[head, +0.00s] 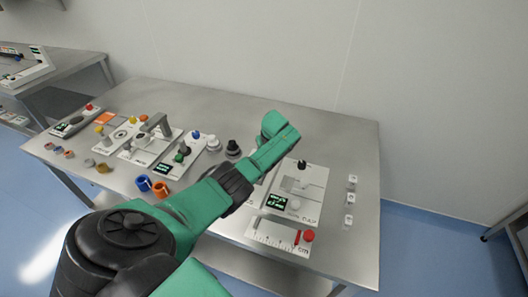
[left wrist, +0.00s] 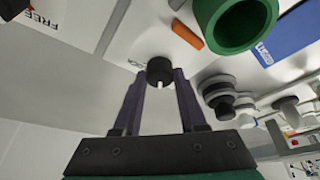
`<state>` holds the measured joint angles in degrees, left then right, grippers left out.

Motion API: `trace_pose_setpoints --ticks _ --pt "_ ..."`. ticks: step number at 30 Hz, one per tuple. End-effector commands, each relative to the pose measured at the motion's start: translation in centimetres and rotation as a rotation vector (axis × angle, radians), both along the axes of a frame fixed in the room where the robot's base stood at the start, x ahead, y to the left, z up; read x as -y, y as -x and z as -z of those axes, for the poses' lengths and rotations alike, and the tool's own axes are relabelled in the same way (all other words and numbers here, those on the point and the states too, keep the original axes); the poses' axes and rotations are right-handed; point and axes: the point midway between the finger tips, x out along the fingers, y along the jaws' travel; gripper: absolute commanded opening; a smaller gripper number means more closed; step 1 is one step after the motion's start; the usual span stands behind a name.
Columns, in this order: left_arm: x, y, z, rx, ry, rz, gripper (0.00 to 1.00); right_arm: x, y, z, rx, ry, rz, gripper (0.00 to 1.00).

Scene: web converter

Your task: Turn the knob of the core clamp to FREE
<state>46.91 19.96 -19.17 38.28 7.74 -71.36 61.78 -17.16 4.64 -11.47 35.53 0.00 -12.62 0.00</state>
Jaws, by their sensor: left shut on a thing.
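A small black knob (left wrist: 160,66) with a white pointer mark sits between the two fingertips of my left gripper (left wrist: 162,78) in the left wrist view. The fingers are shut on it, one on each side. A partly hidden word, apparently LOCK, is printed on the white panel (left wrist: 125,45) beside the knob. The word FREE (left wrist: 40,22) is farther off at the upper left. In the head view my left arm crosses the table and hides the gripper and this knob. My right gripper is not in view.
A green ring (left wrist: 235,22), an orange piece (left wrist: 187,34) and a blue block (left wrist: 290,35) are near the knob in the wrist view. In the head view, a panel with a display (head: 312,190) stands right of my arm on the steel table (head: 350,140).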

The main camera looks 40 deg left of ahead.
Motion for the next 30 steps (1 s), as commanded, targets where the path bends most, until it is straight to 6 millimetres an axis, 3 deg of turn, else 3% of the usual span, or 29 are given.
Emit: trace_pose_setpoints --ticks 19,20,21,22,30 --pt "0.02 -0.07 -0.08 0.001 0.000 -0.060 0.00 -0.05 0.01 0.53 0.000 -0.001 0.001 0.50" --pt "0.02 -0.07 -0.08 0.001 0.001 -0.061 0.49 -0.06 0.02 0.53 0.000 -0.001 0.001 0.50" --pt "0.02 -0.07 -0.08 0.001 0.000 -0.060 0.64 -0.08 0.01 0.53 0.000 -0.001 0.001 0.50" --pt "0.02 -0.07 -0.08 0.001 0.000 -0.060 0.71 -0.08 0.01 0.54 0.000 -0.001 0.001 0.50" --pt "0.02 -0.05 -0.06 0.001 0.000 -0.059 0.71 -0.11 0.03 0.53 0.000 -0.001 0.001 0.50"
